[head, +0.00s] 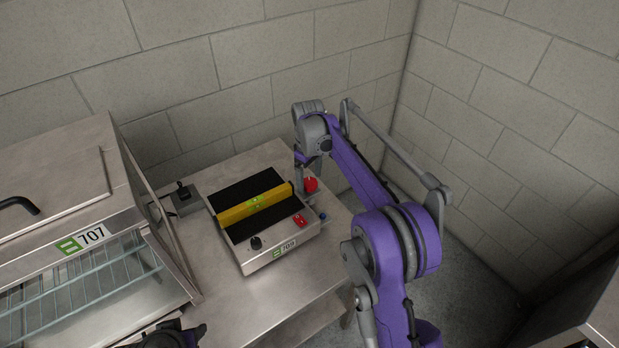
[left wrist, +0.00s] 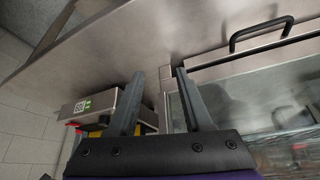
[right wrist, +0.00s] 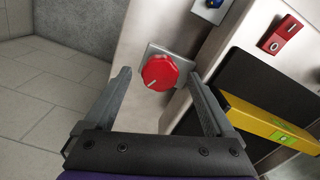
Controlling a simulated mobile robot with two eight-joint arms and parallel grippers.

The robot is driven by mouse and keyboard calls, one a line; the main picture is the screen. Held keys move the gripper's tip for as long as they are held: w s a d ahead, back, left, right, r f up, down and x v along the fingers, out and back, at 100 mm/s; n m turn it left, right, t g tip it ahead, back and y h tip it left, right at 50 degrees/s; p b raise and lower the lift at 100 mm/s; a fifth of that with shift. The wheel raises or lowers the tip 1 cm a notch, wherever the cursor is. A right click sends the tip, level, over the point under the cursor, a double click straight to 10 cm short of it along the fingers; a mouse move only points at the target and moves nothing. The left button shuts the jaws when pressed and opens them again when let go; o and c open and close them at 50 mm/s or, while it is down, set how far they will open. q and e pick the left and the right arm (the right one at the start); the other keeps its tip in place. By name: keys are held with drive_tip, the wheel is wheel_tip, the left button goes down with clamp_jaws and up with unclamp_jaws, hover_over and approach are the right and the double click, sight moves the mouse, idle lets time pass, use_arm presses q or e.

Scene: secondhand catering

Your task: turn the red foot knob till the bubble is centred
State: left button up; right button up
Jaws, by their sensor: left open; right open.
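The red foot knob (head: 311,184) is at the far right corner of the grill (head: 270,263). In the right wrist view the knob (right wrist: 160,72) is round, with a pale pointer line, on a grey square plate. My right gripper (right wrist: 159,77) is open, its fingers on either side of the knob in that picture; contact cannot be told. In the head view my right gripper (head: 303,172) points down by the knob. A yellow level (head: 240,210) lies across the black plates; its green vial (right wrist: 284,138) is too small to read the bubble. My left gripper (left wrist: 159,76) is open and empty.
A blue knob (head: 322,216), red switch (head: 300,220) and black dial (head: 256,242) are on the grill. A small grey box with a black lever (head: 183,190) stands left of it. A glass-fronted cabinet (head: 92,237) stands further left. The steel table (head: 225,305) is clear in front.

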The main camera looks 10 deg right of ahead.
sight(309, 183)
wheel_tip(309, 183, up, 11)
drive_tip(key=shift+f+p, duration=0.2)
drive_tip(key=shift+p, duration=0.25)
drive_tip(key=shift+a, duration=0.1)
drive_tip(key=s+r+m+t, duration=0.3)
drive_tip(key=s+m, duration=0.1)
drive_tip(key=s, duration=1.4)
drive_tip(key=s+f+m+t, duration=0.1)
drive_tip(key=s+f, duration=0.4)
drive_tip(key=s, duration=0.4)
drive_tip(key=s+d+f+m+t, duration=0.1)
drive_tip(key=s+f+m, duration=0.1)
drive_tip(key=s+f, duration=0.4)
drive_tip(key=s, duration=0.2)
drive_tip(key=shift+s+d+m, duration=0.15)
drive_tip(key=shift+s+m, duration=0.15)
drive_tip(key=shift+s, duration=0.05)
